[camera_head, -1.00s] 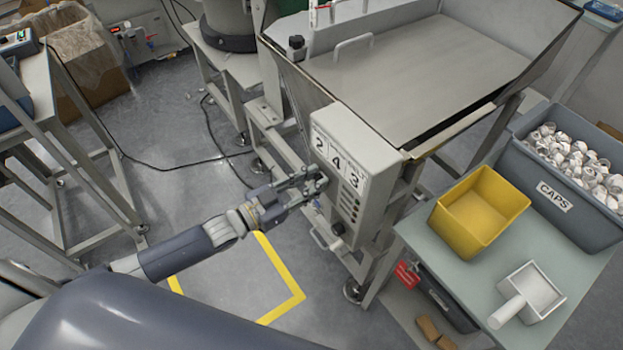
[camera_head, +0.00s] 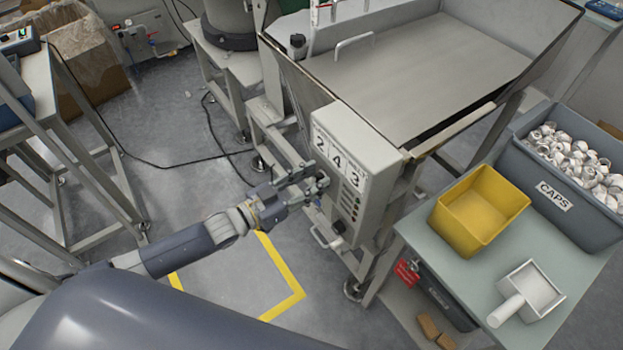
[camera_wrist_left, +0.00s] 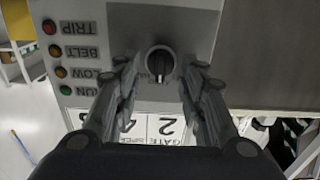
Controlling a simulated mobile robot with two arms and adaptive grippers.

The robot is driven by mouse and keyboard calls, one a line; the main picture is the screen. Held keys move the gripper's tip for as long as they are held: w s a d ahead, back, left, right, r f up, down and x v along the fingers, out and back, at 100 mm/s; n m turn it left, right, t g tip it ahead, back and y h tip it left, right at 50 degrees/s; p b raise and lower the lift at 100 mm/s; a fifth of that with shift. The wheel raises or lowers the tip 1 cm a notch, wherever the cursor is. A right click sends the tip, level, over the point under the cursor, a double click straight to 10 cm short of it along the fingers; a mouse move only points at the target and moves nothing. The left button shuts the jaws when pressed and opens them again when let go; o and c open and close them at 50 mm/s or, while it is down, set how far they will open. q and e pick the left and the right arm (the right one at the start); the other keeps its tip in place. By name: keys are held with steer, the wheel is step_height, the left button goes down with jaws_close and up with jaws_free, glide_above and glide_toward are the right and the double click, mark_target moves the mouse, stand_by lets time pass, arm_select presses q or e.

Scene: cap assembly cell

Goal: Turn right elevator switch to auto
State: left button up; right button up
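A grey control box (camera_head: 353,129) with a label reading 2, 4, 3 is mounted on the hopper's front. In the left wrist view, its panel (camera_wrist_left: 90,15) appears upside down, with a black rotary switch knob (camera_wrist_left: 160,63) in a grey ring. A light pointer mark on the knob lies along the picture's vertical. My left gripper (camera_head: 320,183) is at the panel in the head view, where it hides the knob. In the wrist view, its two fingers stand apart on either side of the knob, with gaps visible. My right gripper is not in view.
Lamps labelled TRIP, BELT and LOW (camera_wrist_left: 61,72) line the panel beside the knob. A lower black knob (camera_head: 338,228) is on the box. A side table (camera_head: 440,277) holds a yellow bin (camera_head: 466,236), a CAPS crate (camera_head: 555,196) and a white scoop (camera_head: 530,290).

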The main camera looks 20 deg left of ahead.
arm_select(q)
steer(key=v, duration=1.2)
stand_by(0.4)
steer(key=s+a+f+n+g+y, duration=0.1)
steer(key=s+a+f+y, duration=0.15)
steer(key=f, duration=0.65)
steer(key=s+a+f+n+g+y, duration=0.1)
steer(key=a+f+n+y, duration=0.2)
steer(key=f, duration=0.6)
steer(key=s+a+f+g+y, duration=0.1)
steer(key=a+f+y, duration=0.25)
steer(key=f, duration=0.55)
steer(key=s+f+n+g+y, duration=0.15)
steer(key=s+f+g, duration=0.35)
steer(key=s+f, duration=0.85)
steer(key=s+d+f+g, duration=0.2)
steer(key=s+d+f, duration=0.1)
steer(key=s, duration=0.5)
steer(key=s+d+f+g, duration=0.3)
steer(key=s+d+f, duration=0.1)
steer(key=s, duration=0.3)
steer(key=shift+s+d, duration=0.35)
steer(key=shift+s, duration=0.05)
steer(key=shift+y, duration=0.25)
